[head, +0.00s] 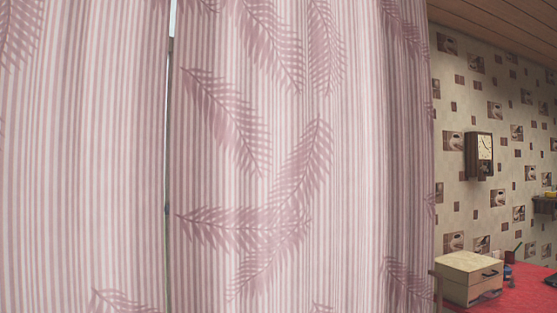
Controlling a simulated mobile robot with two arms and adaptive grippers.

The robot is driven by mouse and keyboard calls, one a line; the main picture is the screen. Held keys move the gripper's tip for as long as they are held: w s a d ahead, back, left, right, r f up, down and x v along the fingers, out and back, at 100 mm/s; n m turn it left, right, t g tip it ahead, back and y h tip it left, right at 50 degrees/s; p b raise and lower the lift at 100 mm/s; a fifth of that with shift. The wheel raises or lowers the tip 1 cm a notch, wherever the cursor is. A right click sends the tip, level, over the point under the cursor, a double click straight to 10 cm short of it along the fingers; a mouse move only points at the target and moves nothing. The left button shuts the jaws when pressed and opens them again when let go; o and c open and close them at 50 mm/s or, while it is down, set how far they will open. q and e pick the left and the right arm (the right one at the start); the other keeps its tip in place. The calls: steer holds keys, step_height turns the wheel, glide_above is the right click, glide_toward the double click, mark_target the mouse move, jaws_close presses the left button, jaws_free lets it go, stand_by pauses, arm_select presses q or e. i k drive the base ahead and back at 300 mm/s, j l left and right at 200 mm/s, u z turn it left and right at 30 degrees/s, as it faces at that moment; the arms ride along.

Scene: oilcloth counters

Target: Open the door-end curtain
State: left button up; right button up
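A pink-and-white striped curtain with darker pink fern leaves fills most of the head view. It hangs in two parts, a left panel (80,160) and a right panel (300,100). A narrow gap (170,120) runs between them, bright at the top and dark lower down. The right panel ends in folds near the right third of the view. I cannot tell which panel is the door-end one. The rail and the lower hems are out of view. Neither of my grippers is in view.
Right of the curtain is a patterned wall with a wall clock (479,156). Below it, a wooden box (468,279) with a dark handle stands on a red-covered counter (525,291). Small items stand beside the box. A small shelf (545,205) is at the right edge.

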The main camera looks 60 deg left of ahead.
mark_target(302, 165)
steer(key=u, duration=1.35)
